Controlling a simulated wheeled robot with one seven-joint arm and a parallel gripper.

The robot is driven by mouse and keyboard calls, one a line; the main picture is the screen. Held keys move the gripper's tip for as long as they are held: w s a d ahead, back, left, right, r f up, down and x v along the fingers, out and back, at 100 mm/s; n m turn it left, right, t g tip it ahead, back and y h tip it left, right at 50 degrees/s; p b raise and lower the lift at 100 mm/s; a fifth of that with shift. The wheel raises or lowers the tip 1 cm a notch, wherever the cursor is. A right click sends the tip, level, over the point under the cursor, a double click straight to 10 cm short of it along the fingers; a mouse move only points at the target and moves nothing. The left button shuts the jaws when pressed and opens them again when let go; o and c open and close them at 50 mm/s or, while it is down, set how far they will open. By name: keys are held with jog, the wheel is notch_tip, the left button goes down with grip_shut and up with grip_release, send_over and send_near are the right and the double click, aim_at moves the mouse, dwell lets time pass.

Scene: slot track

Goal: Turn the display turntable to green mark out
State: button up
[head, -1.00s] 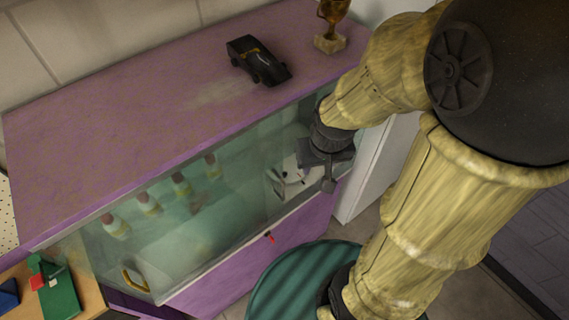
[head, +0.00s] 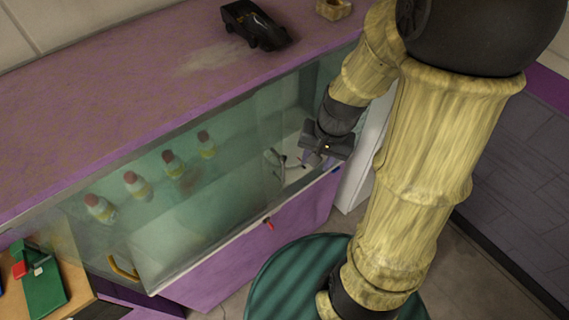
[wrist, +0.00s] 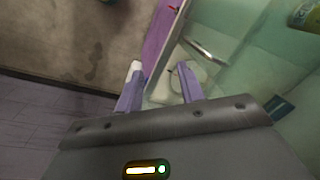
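A white, round-looking surface with dark marks, probably the display turntable (head: 293,171), shows inside the right end of the glass-fronted cabinet (head: 225,258). It also shows in part in the wrist view (wrist: 199,76), where my gripper covers its near side. I cannot make out a green mark on it. My gripper (head: 317,160) is at the cabinet's right end, close to this white surface. In the wrist view my gripper (wrist: 159,82) has its two purple fingers apart with nothing between them. I cannot tell whether a finger touches the turntable.
Several bottles (head: 137,185) stand behind the glass. A yellow handle (head: 122,268) is at the lower left, and a metal handle (wrist: 206,50) shows in the wrist view. A black toy car (head: 253,25) sits on top. A green round stool-like top (head: 290,285) stands in front.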

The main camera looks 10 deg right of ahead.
aim_at(284, 157)
jog(key=w+d+f+m+t+y+b, duration=0.2)
jog(key=w+f+m+y+b, duration=0.2)
jog(key=w+f+m+b, duration=0.5)
jog(key=w+d+f+m+t+y+b, duration=0.15)
jog(key=f+m+y+b, duration=0.35)
jog(key=f+b, duration=0.8)
jog(key=w+d+f+m+t+b, duration=0.2)
jog(key=w+d+f+m+t, duration=0.2)
jog(key=w+d+f+m, duration=0.1)
jog(key=shift+w+d+f+m, duration=0.15)
jog(key=shift+d+f+m, duration=0.4)
jog(key=shift+m, duration=0.45)
jog(key=shift+a, duration=0.1)
jog(key=x, duration=1.7)
jog(key=shift+w+a+b, duration=0.1)
jog(key=shift+w+b, duration=0.1)
jog(key=shift+b, duration=0.2)
jog(key=shift+c, duration=0.4)
grip_shut()
